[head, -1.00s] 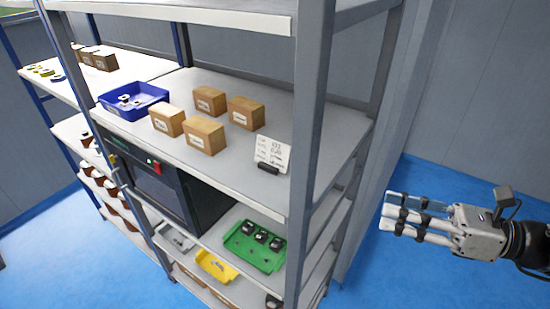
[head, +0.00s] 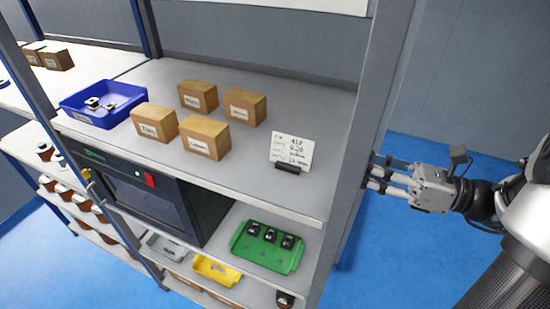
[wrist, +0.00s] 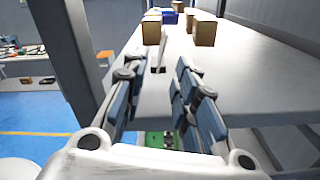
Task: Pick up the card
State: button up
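The white card (head: 292,152) with handwritten lines stands upright in a small dark holder (head: 289,168) near the right end of the shelf board. In the wrist view a thin pale upright shape between the fingers looks like the card (wrist: 161,52) seen edge-on. My gripper (head: 374,178) is at the right, beside the shelf's right post, its fingertips partly hidden by it. In the wrist view my gripper (wrist: 158,85) is open, its blue-padded fingers apart with nothing between the pads. The card is ahead of it.
The shelf's grey post (head: 367,120) stands between my gripper and the card in the head view. Several brown boxes (head: 207,138) and a blue bin (head: 102,103) stand left of the card. A green tray (head: 267,248) is below. Bare shelf surrounds the card.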

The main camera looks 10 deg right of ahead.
jog(key=b, duration=0.1)
send_near(292, 144)
jog(key=x, duration=0.4)
jog(key=shift+a+f, duration=0.35)
jog(key=shift+a, duration=0.1)
jog(key=b+x, duration=0.1)
jog(key=x, duration=0.4)
jog(key=shift+w, duration=0.3)
jog(key=shift+d, duration=0.1)
jog(key=shift+c, duration=0.2)
grip_shut()
